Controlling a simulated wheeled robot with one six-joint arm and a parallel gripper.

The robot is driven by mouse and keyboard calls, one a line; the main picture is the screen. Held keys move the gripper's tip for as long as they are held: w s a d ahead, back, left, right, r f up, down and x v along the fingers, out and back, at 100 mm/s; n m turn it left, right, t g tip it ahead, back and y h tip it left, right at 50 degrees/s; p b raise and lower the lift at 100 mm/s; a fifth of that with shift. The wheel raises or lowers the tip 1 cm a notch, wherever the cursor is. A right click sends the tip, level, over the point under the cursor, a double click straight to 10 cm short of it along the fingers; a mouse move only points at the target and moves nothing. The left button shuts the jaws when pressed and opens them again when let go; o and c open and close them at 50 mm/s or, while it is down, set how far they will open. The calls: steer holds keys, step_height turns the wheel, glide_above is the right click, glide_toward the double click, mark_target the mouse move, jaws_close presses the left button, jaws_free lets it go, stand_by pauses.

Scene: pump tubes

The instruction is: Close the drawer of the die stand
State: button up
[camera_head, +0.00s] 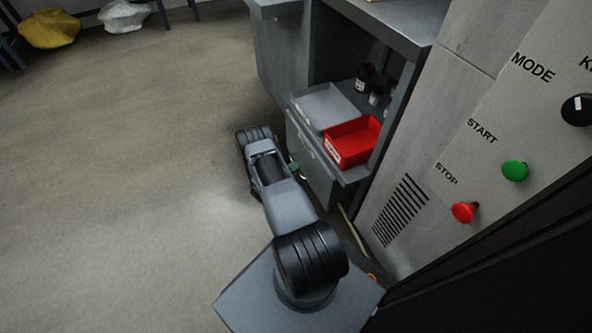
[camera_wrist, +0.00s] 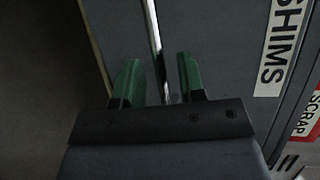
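The die stand (camera_head: 279,50) is a grey metal cabinet in the upper middle of the head view. Its drawer (camera_head: 319,170) appears pulled out, with a grey tray and a red bin at its top. My gripper (camera_head: 294,166) is beside the grey drawer front, low and to its left. In the wrist view my gripper (camera_wrist: 158,80) has two green fingers apart, with a visible gap. A thin pale upright strip (camera_wrist: 154,35), perhaps an edge or handle, shows between and beyond the fingers. I cannot tell whether they touch it. A SHIMS label (camera_wrist: 279,48) is on the grey panel.
The grey tray (camera_head: 326,105) and the red bin (camera_head: 352,142) sit side by side. Small dark bottles (camera_head: 364,79) stand behind them. A control panel (camera_head: 490,130) with buttons is at right.

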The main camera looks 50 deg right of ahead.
steer(key=shift+d+f, duration=0.15)
steer(key=shift+d, duration=0.7)
steer(key=shift+c, duration=0.3)
jaws_close()
